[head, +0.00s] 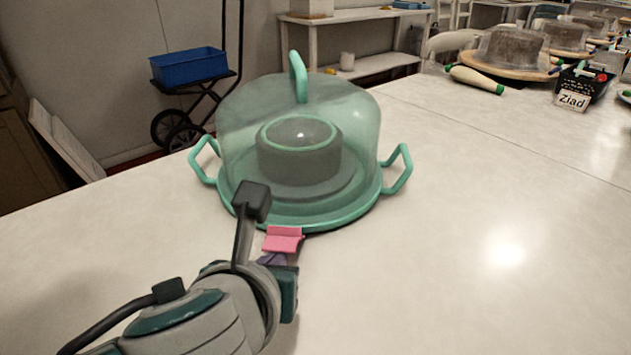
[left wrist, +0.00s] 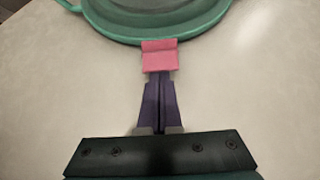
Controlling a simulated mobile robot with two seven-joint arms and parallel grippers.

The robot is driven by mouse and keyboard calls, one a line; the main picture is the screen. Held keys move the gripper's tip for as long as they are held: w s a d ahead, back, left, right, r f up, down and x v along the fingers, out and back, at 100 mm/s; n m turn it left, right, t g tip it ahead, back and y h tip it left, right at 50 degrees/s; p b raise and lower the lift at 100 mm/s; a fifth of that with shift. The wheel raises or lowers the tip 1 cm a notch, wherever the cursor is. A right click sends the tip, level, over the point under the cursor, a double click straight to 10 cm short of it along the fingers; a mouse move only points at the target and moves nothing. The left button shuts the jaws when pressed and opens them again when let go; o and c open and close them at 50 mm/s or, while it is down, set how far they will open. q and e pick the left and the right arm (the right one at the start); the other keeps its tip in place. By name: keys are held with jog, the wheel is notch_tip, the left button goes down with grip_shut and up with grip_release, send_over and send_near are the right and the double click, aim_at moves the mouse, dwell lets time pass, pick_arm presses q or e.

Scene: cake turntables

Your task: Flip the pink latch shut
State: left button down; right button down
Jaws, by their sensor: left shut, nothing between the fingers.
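A green cake carrier with a clear dome (head: 235,125) stands on the table, a dark round cake (head: 298,160) inside it. The pink latch (head: 283,238) sits at the front rim of its green base (head: 335,222) and sticks outward towards me. In the left wrist view the pink latch (left wrist: 160,57) lies just past my fingertips. My left gripper (head: 276,256) is shut and empty, its purple fingers right at the latch's near edge. I cannot tell whether they touch it. In the left wrist view the left gripper (left wrist: 160,80) points straight at the latch. My right gripper is not in view.
The white table (head: 450,240) is clear to the right and front. Green handles (head: 398,170) stick out at both sides of the carrier. Farther back are a green-tipped rolling pin (head: 476,79) and a dark basket (head: 585,85) labelled Ziad.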

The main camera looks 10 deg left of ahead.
aim_at(281, 237)
pick_arm(q)
jog(key=shift+w+a+r+g+p, duration=0.1)
jog(key=shift+w+r+g+p, duration=0.35)
jog(key=shift+p, duration=1)
jog(key=shift+w+r+g+p, duration=0.1)
jog(key=shift+r+g+p, duration=0.6)
jog(key=shift+p, duration=0.75)
jog(key=shift+w+a+r+g+p, duration=0.1)
jog(key=shift+w+r+g+p, duration=0.35)
jog(key=shift+p, duration=1)
jog(key=shift+w+r+g+h+p, duration=0.2)
jog(key=shift+g+h+p, duration=0.15)
jog(key=shift+g, duration=0.75)
jog(key=shift+w, duration=0.3)
jog(key=shift+s, duration=0.1)
jog(key=shift+r+p, duration=0.75)
jog(key=shift+p, duration=0.1)
notch_tip(281, 237, up, 10)
jog(key=p, duration=1.2)
jog(key=shift+s, duration=0.4)
